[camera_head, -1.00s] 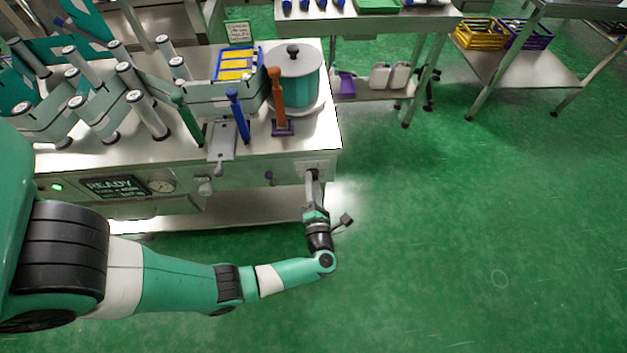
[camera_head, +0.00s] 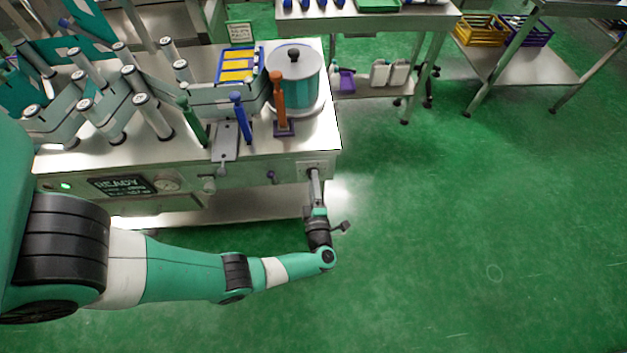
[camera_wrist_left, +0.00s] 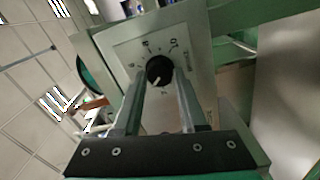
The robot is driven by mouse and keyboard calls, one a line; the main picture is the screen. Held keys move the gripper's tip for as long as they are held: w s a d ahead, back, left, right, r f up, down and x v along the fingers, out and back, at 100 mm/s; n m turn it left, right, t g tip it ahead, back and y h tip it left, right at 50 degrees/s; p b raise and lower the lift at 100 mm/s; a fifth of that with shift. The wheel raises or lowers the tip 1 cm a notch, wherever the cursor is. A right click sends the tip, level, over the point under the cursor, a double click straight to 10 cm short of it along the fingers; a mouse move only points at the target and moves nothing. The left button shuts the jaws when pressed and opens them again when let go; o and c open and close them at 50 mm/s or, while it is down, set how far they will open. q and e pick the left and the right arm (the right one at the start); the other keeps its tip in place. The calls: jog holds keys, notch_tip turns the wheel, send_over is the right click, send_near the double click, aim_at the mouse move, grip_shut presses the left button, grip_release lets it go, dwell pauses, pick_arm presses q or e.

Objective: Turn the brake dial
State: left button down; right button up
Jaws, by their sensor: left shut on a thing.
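The brake dial (camera_wrist_left: 159,68) is a small round black knob with a pale pointer mark. It sits on a light square plate (camera_wrist_left: 128,50) with printed marks around it in the left wrist view. My left gripper (camera_wrist_left: 160,84) has a finger on each side of the knob and is shut on it. In the head view my left gripper (camera_head: 313,172) reaches the right end of the machine's front panel (camera_head: 240,178). The dial itself is hidden there by the gripper. My right gripper is not in view.
The bench top holds a lidded round pot (camera_head: 294,82), an orange-handled tool (camera_head: 278,95), a blue-handled tool (camera_head: 240,115) and several grey rollers. A lit display (camera_head: 122,186) reads READY. Green floor (camera_head: 450,230) is clear to the right of the bench.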

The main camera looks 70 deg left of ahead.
pick_arm(q)
jog(key=shift+m, duration=0.3)
jog(key=shift+c, duration=2.3)
grip_release()
jog(key=v, duration=1.1)
jog(key=shift+d+p, duration=0.3)
jog(key=shift+p, duration=0.1)
jog(key=shift+s+r, duration=0.1)
